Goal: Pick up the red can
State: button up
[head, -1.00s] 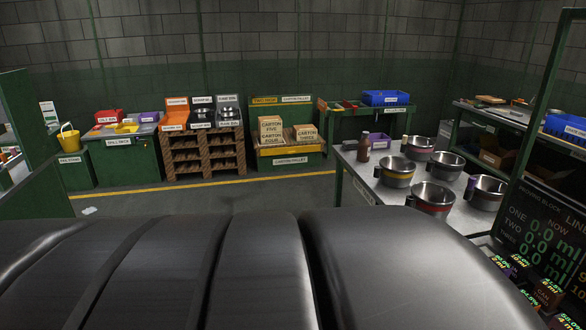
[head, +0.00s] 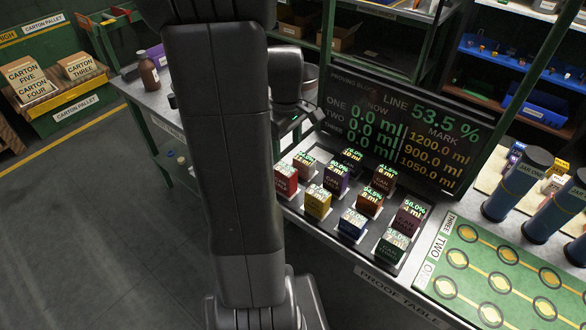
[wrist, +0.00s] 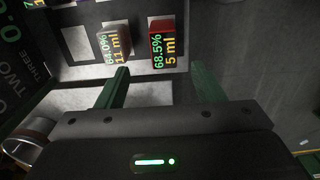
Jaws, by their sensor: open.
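The red can (head: 286,179) is a small box-shaped block with green and yellow print on top. It stands at the left end of the group of coloured cans on the table in the head view. In the wrist view the red can (wrist: 168,45) reads 68.5% and 5 ml. My gripper (wrist: 160,68) shows two green fingers spread apart, with nothing held. The red can appears ahead of the opening, nearer the right finger; I cannot tell the height gap. In the head view my arm hides part of the table to the left.
A tan can (wrist: 114,45) stands close left of the red can in the wrist view. Several other cans, including a yellow one (head: 318,202), stand close by. A dark display board (head: 400,130) rises behind them. A green board (head: 500,275) lies to the right.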

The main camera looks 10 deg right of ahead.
aim_at(285, 168)
notch_tip(285, 168, down, 7)
jog(key=shift+s+a+r, duration=0.1)
jog(key=shift+a+f, duration=0.2)
jog(key=shift+f, duration=2.45)
jog(key=shift+c, duration=0.4)
jog(key=c, duration=1.2)
jog(key=shift+o, duration=0.2)
